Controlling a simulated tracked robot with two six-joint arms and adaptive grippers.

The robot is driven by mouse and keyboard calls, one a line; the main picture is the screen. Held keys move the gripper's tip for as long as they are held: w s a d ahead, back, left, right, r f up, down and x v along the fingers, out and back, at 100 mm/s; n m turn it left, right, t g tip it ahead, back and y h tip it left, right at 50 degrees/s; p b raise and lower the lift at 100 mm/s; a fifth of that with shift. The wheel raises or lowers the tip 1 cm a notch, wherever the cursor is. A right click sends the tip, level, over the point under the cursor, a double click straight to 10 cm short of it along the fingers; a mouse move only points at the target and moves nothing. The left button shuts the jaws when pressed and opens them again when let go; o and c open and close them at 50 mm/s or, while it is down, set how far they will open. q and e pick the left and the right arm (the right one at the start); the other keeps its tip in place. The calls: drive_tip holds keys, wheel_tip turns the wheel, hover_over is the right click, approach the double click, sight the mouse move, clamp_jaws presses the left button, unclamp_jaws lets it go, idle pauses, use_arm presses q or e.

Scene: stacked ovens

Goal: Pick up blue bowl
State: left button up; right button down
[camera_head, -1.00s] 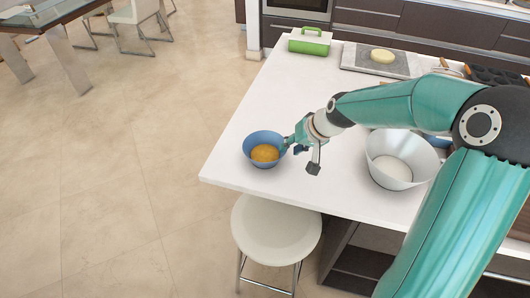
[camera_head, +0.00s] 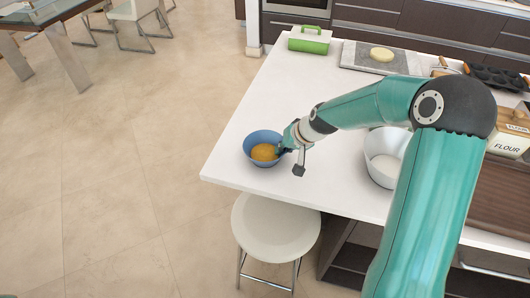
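The blue bowl (camera_head: 254,154) stands upright near the left corner of the white counter, with an orange-brown filling (camera_head: 264,152) in it. My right gripper (camera_head: 290,161) is at the bowl's right side, with its fingers spread apart. One finger overlaps the bowl's right rim in the picture, and the other hangs to the right of the bowl, in front. I cannot tell whether the gripper touches the bowl. Part of the right rim is hidden by the gripper. My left gripper is out of view.
A white bowl (camera_head: 379,171) stands under my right arm, partly hidden by it. A flour box (camera_head: 508,142) is at the right. A green-and-white box (camera_head: 309,43) and a board with dough (camera_head: 382,54) are at the back. A stool (camera_head: 276,225) stands before the counter.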

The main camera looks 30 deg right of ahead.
drive_tip(key=shift+r, duration=0.1)
idle(0.4)
wheel_tip(320, 180, up, 20)
idle(0.5)
